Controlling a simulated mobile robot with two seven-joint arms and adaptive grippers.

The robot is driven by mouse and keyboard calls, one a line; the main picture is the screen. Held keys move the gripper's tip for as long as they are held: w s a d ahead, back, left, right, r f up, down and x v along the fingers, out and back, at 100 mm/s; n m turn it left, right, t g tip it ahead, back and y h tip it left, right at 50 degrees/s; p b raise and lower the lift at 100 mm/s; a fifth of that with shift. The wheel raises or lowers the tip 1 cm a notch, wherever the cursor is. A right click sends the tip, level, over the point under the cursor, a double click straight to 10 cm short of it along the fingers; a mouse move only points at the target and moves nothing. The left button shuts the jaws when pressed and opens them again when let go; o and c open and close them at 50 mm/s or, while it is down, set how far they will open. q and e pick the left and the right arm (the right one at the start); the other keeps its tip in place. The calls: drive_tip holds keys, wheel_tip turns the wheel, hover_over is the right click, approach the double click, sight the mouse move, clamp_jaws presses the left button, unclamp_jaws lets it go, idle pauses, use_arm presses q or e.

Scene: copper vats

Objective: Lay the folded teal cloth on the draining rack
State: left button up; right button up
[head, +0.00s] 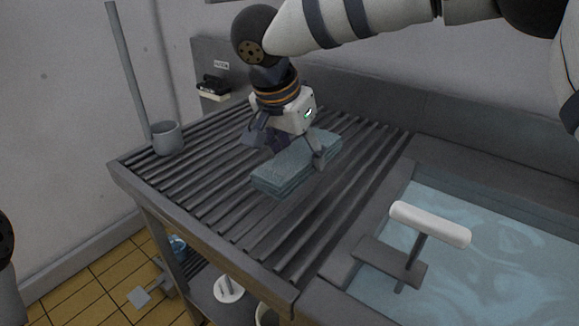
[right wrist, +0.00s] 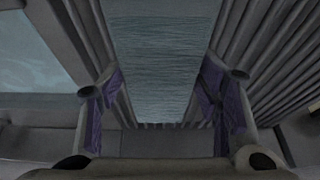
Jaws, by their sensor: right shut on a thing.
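The folded teal cloth (head: 283,177) is a flat, layered, grey-teal block over the slatted draining rack (head: 215,205). My right gripper (head: 290,150) reaches down over the cloth from above, one finger along each long side, and is shut on it. In the right wrist view the cloth (right wrist: 160,65) lies between the two fingers, with the slats (right wrist: 255,45) on both sides. The cloth lies flat, on the slats or very close above them; I cannot tell which. My left gripper is not in view.
A grey cup-like vessel (head: 167,137) with a long handle stands at the rack's far left corner. A water-filled basin (head: 480,225) lies to the right, with a white-handled tool (head: 430,225) at its edge. The near slats are clear.

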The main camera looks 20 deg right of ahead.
drive_tip(key=shift+w+a+f, duration=0.1)
drive_tip(key=shift+w+f, duration=0.6)
drive_tip(key=shift+f, duration=0.15)
drive_tip(key=shift+w+f, duration=0.15)
drive_tip(key=shift+f, duration=0.65)
drive_tip(key=shift+w+f, duration=0.1)
drive_tip(key=shift+f, duration=0.7)
drive_tip(key=shift+f, duration=0.1)
drive_tip(key=o, duration=1.3)
drive_tip(key=shift+f, duration=0.1)
drive_tip(key=v, duration=1.2)
drive_tip(key=shift+a, duration=0.1)
